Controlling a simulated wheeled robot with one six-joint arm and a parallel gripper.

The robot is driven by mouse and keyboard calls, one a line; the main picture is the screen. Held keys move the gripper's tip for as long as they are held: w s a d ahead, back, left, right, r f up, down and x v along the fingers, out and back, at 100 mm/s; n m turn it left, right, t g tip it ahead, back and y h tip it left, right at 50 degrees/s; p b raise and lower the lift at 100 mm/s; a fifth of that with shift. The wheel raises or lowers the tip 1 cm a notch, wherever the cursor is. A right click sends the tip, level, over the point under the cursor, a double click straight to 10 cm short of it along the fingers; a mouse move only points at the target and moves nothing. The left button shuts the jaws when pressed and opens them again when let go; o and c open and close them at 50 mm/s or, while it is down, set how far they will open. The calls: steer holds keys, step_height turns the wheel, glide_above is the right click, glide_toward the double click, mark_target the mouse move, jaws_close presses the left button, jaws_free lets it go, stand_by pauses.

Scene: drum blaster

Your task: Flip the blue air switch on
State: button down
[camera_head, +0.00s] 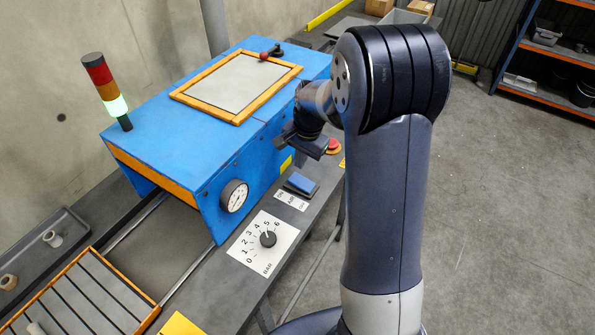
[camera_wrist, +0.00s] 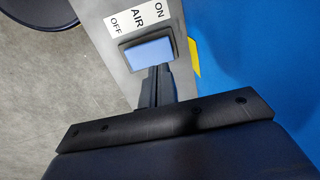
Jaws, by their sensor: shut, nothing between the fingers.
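The blue air switch (camera_head: 300,183) is a rocker in a dark frame on the grey side panel of the blue machine. In the wrist view the blue rocker (camera_wrist: 150,53) lies just beyond my fingertips, by a white label reading ON, AIR and OFF (camera_wrist: 138,18). I cannot tell which way the rocker is tilted. My gripper (camera_wrist: 158,72) is shut and empty, its tips at the frame's near edge; contact is not clear. In the head view my gripper (camera_head: 300,150) is above and behind the switch, partly hidden by my arm.
A red button (camera_head: 333,146) sits on the panel behind the switch. A BAR dial (camera_head: 268,239) is in front, and a round gauge (camera_head: 234,196) is on the machine's blue side. A signal tower (camera_head: 107,92) glows green. Open floor lies to the right.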

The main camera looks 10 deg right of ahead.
mark_target(300, 181)
steer(key=f, duration=0.5)
steer(key=shift+w+a+f+p, duration=0.3)
steer(key=shift+f, duration=0.1)
steer(key=shift+w+a+f+b, duration=0.1)
steer(key=shift+a+f+b, duration=0.05)
steer(key=shift+f+b, duration=0.2)
steer(key=shift+s+d+r, duration=0.15)
steer(key=shift+s+d, duration=0.45)
steer(key=shift+r, duration=0.15)
